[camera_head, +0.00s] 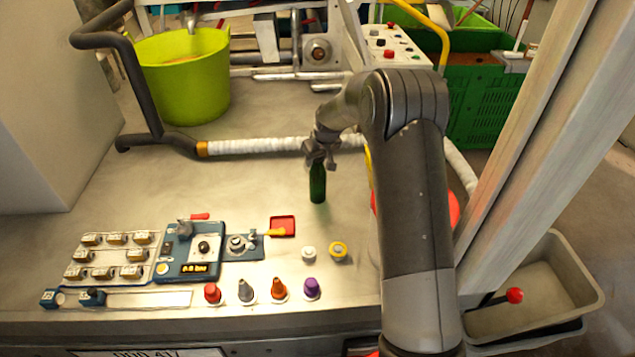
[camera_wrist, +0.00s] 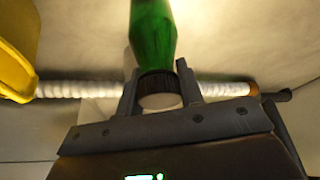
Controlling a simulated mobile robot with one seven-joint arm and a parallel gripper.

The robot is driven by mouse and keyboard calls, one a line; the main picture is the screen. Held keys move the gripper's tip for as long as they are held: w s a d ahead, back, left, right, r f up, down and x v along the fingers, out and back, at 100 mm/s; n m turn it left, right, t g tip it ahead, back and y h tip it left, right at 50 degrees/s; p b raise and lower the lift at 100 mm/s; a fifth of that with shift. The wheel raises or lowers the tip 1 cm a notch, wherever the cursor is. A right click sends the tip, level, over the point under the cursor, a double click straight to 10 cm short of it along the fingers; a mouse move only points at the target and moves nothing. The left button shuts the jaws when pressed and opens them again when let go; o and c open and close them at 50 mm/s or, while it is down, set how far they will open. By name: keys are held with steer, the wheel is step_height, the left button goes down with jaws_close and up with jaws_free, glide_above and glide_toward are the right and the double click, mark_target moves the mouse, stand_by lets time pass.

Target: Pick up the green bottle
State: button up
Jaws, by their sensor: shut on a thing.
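The green bottle (camera_head: 317,184) is upright below my gripper (camera_head: 319,158) in the head view, near the middle of the grey work surface (camera_head: 200,185). I cannot tell whether its base touches the surface. In the wrist view, the green bottle (camera_wrist: 152,35) extends away from my gripper (camera_wrist: 158,85). The two fingers are on either side of its dark, ribbed neck or cap, and my gripper is shut on it. The gripper and arm hide the bottle's top in the head view.
A white-wrapped pipe (camera_head: 255,146) runs behind the bottle. A lime bucket (camera_head: 185,80) stands at the back left. A blue control panel (camera_head: 190,248) and several coloured knobs, including a purple one (camera_head: 312,287), stand in front. A grey bin (camera_head: 540,290) is at the right.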

steer(key=shift+f, duration=0.1)
jaws_close()
